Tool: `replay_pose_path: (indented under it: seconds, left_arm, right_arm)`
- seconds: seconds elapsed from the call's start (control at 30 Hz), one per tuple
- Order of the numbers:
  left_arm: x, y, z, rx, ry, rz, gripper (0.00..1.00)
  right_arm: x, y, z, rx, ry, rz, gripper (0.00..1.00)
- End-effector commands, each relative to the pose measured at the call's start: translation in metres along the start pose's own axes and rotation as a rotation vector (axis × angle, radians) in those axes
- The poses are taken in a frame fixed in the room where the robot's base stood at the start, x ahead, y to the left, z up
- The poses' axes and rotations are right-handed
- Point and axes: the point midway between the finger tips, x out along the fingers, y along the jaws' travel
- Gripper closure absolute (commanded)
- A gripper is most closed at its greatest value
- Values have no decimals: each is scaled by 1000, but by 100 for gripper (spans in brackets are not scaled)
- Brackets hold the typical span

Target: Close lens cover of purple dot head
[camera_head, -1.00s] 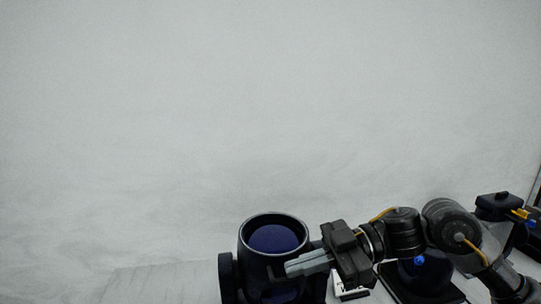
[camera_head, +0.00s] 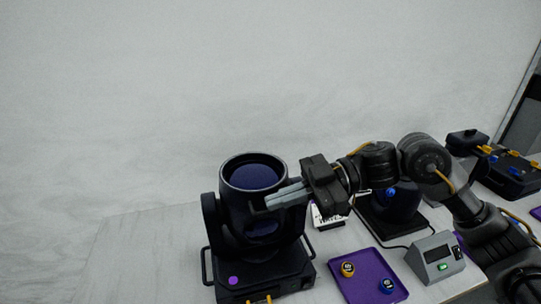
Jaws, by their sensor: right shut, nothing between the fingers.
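The purple dot head (camera_head: 262,268) is a black moving-head lamp on the table, left of centre, with a purple dot (camera_head: 233,280) on the front of its base. Its round barrel (camera_head: 228,203) points up, and a dark blue lens or disc shows inside the rim. I cannot tell whether a lens cover (camera_head: 252,174) is what shows there. My right gripper (camera_head: 268,203) is shut and empty, its grey fingers reaching left across the barrel's front right side just below the rim. I cannot tell whether they touch it. My left gripper is not in view.
A purple tray (camera_head: 350,287) holds a yellow piece (camera_head: 347,269) and a blue piece (camera_head: 387,286). A grey box with a display (camera_head: 437,256) stands right of it. A second dark device (camera_head: 396,204) stands on a black base behind my right arm. A small sign (camera_head: 328,217) stands between. The table's left part is clear.

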Motion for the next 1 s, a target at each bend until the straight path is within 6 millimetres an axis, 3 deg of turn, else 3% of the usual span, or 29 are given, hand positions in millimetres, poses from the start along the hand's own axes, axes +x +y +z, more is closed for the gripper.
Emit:
replay_pose_path:
  seconds: [0.03,0.13,0.2,0.4,0.6,1.0]
  left_arm:
    - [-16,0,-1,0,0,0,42]
    - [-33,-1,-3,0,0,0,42]
    - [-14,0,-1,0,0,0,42]
    - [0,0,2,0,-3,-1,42]
    - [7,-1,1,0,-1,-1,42]
    - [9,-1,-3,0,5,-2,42]
  right_arm:
    - [-4,2,-16,-2,1,-1,100]
    - [-7,4,-34,-4,3,-2,100]
    - [-22,3,-20,-4,0,4,100]
    - [-63,4,-21,-4,1,0,100]
    - [-92,4,-23,-4,2,-1,100]
    - [-105,4,-25,-5,4,-1,100]
